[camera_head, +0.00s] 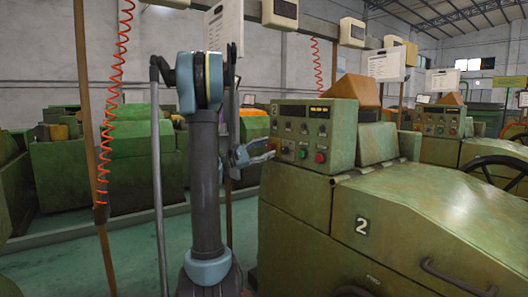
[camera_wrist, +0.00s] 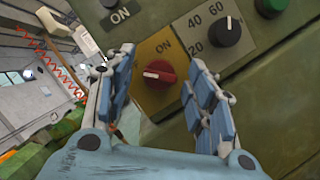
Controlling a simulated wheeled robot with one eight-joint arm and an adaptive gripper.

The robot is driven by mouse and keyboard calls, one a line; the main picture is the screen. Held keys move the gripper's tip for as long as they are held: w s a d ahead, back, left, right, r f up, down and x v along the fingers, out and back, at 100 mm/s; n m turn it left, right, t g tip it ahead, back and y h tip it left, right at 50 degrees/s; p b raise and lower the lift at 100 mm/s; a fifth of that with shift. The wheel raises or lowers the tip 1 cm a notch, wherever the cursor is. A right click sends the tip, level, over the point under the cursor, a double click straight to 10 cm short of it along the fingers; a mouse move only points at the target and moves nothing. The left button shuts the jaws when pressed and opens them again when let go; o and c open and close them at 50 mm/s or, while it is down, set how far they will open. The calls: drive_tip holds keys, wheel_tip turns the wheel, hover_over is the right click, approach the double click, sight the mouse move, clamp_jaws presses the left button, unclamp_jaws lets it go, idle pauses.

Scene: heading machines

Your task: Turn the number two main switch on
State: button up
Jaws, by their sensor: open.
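The number two machine (camera_head: 395,225) carries a white "2" on its green body. Its control box (camera_head: 342,135) stands on top at the left. In the wrist view the main switch is a red knob (camera_wrist: 160,76) on a yellow plate (camera_wrist: 150,52) marked "ON". The knob's white mark points left in the picture, while "ON" is above it. My gripper (camera_wrist: 160,62) is open, with one blue finger on each side of the knob; I see no contact. In the head view my gripper (camera_head: 262,154) is at the box's left edge and hides the switch area.
A black dial (camera_wrist: 226,32), a green button (camera_wrist: 271,5) and another black knob lie close to the switch on the panel. A red button (camera_head: 320,157) sits lower on the box. A coiled red hose (camera_head: 115,95) hangs at the left; a similar machine (camera_head: 440,122) stands behind right.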

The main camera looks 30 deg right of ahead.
drive_tip(key=c, duration=1.1)
drive_tip(key=shift+m, duration=0.4)
drive_tip(key=m+y, duration=0.1)
drive_tip(key=m, duration=0.3)
drive_tip(key=m+g+y, duration=0.1)
drive_tip(key=m+y, duration=0.1)
drive_tip(key=m, duration=0.2)
drive_tip(key=shift+r+m+y, duration=0.1)
drive_tip(key=shift+m+y, duration=0.2)
drive_tip(key=shift+m, duration=0.1)
drive_tip(key=shift+o, duration=0.2)
drive_tip(key=m, duration=0.2)
drive_tip(key=m+t+y, duration=0.1)
drive_tip(key=m, duration=0.1)
drive_tip(key=shift+r+m+y, duration=0.1)
drive_tip(key=shift+m+y, duration=0.2)
drive_tip(key=shift+m+t+y, duration=0.6)
drive_tip(key=shift+m+t, duration=0.1)
drive_tip(key=shift+m, duration=0.7)
